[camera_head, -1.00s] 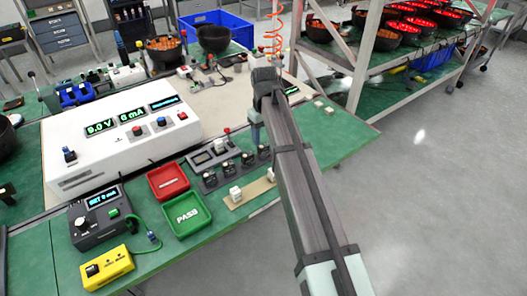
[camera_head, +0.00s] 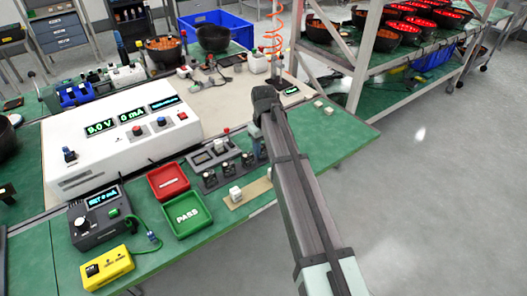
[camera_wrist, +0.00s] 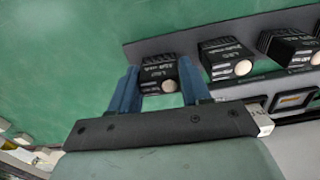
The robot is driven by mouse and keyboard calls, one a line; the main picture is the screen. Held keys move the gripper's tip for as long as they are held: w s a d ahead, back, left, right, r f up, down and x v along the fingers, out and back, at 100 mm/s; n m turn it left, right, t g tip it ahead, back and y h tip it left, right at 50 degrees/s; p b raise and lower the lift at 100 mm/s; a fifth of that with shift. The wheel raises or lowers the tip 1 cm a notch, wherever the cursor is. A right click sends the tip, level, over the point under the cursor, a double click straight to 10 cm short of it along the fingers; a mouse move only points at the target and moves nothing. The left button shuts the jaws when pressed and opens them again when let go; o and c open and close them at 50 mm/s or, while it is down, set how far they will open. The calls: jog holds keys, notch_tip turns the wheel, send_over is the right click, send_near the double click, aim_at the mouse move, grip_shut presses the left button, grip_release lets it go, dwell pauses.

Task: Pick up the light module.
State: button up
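Several small black modules, each with a white dome and white lettering, stand in a row on a dark strip. In the wrist view they are an end module (camera_wrist: 158,76), a middle one (camera_wrist: 226,58) and one at the right (camera_wrist: 290,48). The lettering is too small to read surely, so I cannot tell which is the light module. My gripper (camera_wrist: 160,90) is open, its two blue fingers on either side of the end module, with no clear grip on it. In the head view the row (camera_head: 229,169) runs towards my arm, which hides most of my gripper (camera_head: 257,135).
A red tray (camera_head: 167,182) and a green PASS tray (camera_head: 187,215) lie left of the row. A white power supply (camera_head: 120,140) stands behind them. A small white block (camera_head: 235,194) sits on a beige strip in front. Green bench to the right is mostly clear.

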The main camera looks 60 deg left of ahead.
jog(key=c, duration=0.5)
